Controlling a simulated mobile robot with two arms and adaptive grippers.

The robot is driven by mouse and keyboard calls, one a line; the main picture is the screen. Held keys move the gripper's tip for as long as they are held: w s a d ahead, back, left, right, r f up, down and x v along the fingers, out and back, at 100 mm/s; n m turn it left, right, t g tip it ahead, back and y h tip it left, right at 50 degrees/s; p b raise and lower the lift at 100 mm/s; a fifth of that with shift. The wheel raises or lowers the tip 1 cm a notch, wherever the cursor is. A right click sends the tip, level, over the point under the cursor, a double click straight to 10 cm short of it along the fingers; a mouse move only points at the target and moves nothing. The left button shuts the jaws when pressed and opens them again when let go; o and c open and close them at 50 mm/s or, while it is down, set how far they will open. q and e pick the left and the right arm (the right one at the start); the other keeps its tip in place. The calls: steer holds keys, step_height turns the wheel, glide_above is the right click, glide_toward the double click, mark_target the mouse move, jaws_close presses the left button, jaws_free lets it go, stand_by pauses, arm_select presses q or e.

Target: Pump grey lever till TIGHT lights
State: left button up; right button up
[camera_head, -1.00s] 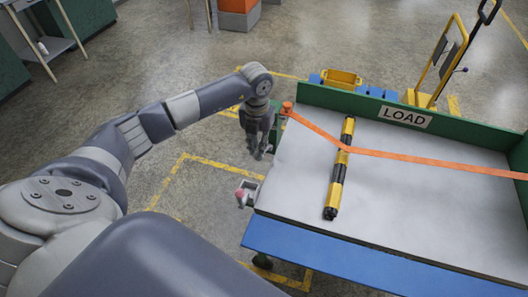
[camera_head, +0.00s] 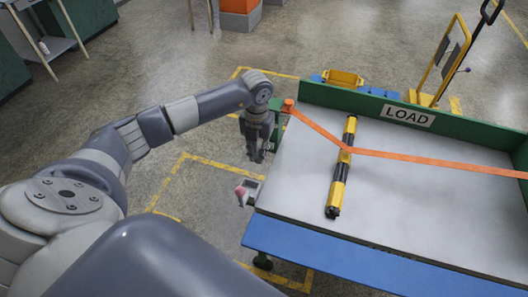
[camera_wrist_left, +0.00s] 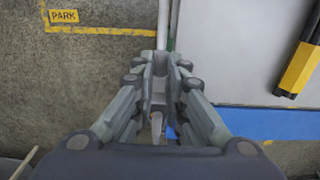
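A small grey fitting with a pink-tipped lever (camera_head: 242,195) sits at the left edge of the cart bed. My left gripper (camera_head: 256,156) points down beside that edge, just beyond the pink tip. Its fingers are apart with a narrow gap, and it looks empty. In the left wrist view the fingers (camera_wrist_left: 164,62) show from above, with a pale piece (camera_wrist_left: 157,122) low between them. An orange strap (camera_head: 430,161) runs from the cart's far left corner over a yellow-black bar (camera_head: 340,182). I see no TIGHT light. My right gripper is out of view.
The cart bed (camera_head: 420,210) has a green back wall with a LOAD sign (camera_head: 408,116) and a blue front side (camera_head: 330,262). A yellow hand truck (camera_head: 440,65) stands behind it. Clear floor with yellow lines lies left of the cart.

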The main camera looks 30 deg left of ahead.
arm_select(q)
steer(key=shift+s+f+b, duration=0.15)
steer(key=shift+f+b, duration=0.15)
steer(key=shift+f, duration=0.6)
steer(key=shift+s+d+f+b, duration=0.1)
steer(key=shift+s+f+b, duration=0.15)
steer(key=shift+f+b, duration=0.4)
steer(key=shift+s+d+f+b, duration=0.15)
steer(key=shift+f+b, duration=0.25)
steer(key=shift+f, duration=0.45)
steer(key=shift+a, duration=0.1)
steer(key=shift+f, duration=0.1)
steer(key=shift+w+r+p, duration=0.2)
steer(key=shift+r+p, duration=0.75)
steer(key=shift+r, duration=0.9)
steer(key=shift+w+a+r+p, duration=0.1)
steer(key=shift+w+r+p, duration=0.2)
steer(key=shift+r, duration=0.4)
steer(key=shift+w+a+r+p, duration=0.1)
steer(key=shift+w+r+p, duration=0.2)
steer(key=shift+r, duration=0.35)
steer(key=shift+w+a+r+p, duration=0.1)
steer(key=shift+w+r+p, duration=0.15)
steer(key=shift+r, duration=0.45)
